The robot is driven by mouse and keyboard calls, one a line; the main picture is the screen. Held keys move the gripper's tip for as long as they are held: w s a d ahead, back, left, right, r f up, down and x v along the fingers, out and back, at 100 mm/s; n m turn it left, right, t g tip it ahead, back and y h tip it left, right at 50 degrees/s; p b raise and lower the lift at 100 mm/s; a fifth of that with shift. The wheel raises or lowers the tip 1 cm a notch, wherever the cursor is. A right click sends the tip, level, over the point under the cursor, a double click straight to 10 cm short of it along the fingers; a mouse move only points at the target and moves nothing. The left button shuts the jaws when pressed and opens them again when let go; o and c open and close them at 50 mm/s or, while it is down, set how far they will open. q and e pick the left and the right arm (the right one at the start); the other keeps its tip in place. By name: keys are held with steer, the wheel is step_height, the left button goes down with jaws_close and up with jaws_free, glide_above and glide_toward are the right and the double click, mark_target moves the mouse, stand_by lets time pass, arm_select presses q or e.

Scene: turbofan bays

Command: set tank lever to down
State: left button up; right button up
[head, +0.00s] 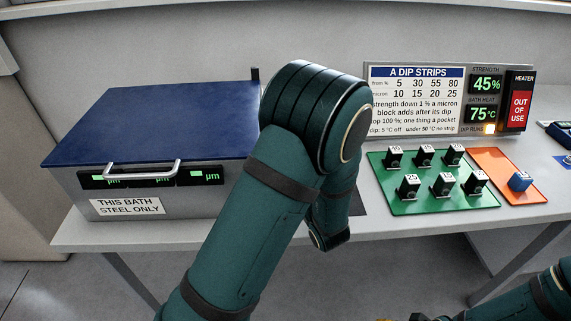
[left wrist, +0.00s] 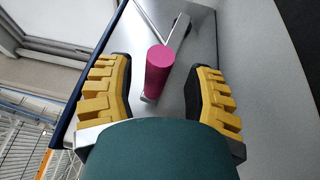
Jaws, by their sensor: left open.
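The tank (head: 125,190) is a grey bath with a blue lid (head: 165,120) on the left of the bench. Its lever shows in the left wrist view as a metal arm (left wrist: 177,33) with a pink cylindrical handle (left wrist: 158,75), against a grey tank side. My left gripper (left wrist: 157,82) is open, with one yellow finger on each side of the pink handle and gaps to both. In the head view my left arm hides this gripper and the lever. My right arm enters at the lower right; only slivers of its gripper (head: 415,318) show at the bottom edge.
A green board (head: 425,205) with several black blocks and an orange pad (head: 518,195) with a blue block lie right of my left arm. A dip-strip sign (head: 415,100) and a red heater panel (head: 519,100) stand behind. The tank has a front handle (head: 145,173).

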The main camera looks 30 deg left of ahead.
arm_select(q)
steer(key=v, duration=1.1)
steer(key=shift+s, duration=0.1)
